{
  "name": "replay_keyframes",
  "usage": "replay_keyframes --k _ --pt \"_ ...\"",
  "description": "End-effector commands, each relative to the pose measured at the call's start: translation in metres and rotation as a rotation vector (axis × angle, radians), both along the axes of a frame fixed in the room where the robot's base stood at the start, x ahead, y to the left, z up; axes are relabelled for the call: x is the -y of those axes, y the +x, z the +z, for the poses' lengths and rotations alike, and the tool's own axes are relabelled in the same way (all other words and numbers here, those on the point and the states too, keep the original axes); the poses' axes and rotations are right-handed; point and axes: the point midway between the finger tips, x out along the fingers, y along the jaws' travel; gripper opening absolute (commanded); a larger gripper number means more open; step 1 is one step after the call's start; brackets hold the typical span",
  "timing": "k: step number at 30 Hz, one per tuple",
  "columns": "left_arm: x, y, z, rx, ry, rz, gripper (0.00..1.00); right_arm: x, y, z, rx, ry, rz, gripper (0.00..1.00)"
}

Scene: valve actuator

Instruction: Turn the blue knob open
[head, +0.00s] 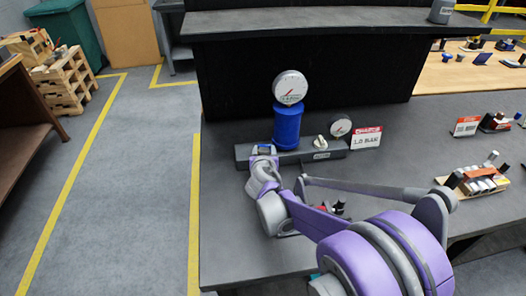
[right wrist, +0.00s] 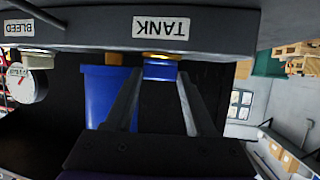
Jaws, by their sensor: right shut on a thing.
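The blue knob (head: 265,149) sits at the left end of a dark grey manifold bar (head: 300,152) on the bench. In the right wrist view, which is upside down, the blue knob (right wrist: 160,71) is beside the TANK label (right wrist: 161,28). My right gripper (head: 264,158) reaches the knob from the front. Its two fingers (right wrist: 162,82) stand on either side of the knob and are shut on it. My gripper hides part of the knob in the head view. My left gripper is not in view.
A blue cylinder (head: 287,128) with a round gauge (head: 290,88) rises just right of the knob. A white knob (head: 320,142), a smaller gauge (head: 341,125) and a sign (head: 366,138) stand further right. A dark shelf (head: 310,22) overhangs behind. The bench's left part (head: 222,220) is clear.

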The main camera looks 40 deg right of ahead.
Motion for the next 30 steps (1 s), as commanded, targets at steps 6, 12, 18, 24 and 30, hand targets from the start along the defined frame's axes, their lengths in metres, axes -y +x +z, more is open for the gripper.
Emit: replay_keyframes --k 6,12,18,24,30 --pt "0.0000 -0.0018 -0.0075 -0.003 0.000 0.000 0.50 0.0021 -0.0020 -0.0011 0.000 0.000 0.067 0.00" --pt "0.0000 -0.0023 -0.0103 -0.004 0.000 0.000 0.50 0.0027 -0.0022 -0.0009 -0.002 0.001 0.101 0.00" --pt "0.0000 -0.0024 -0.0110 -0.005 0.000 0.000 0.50 0.0024 -0.0019 -0.0004 -0.001 0.000 0.114 0.00" --pt "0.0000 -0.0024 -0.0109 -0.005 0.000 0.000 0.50 0.0023 -0.0019 -0.0004 -0.002 0.000 0.114 0.00" --pt "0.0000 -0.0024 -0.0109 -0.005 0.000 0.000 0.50 0.0024 -0.0020 -0.0005 -0.003 0.000 0.113 0.69"
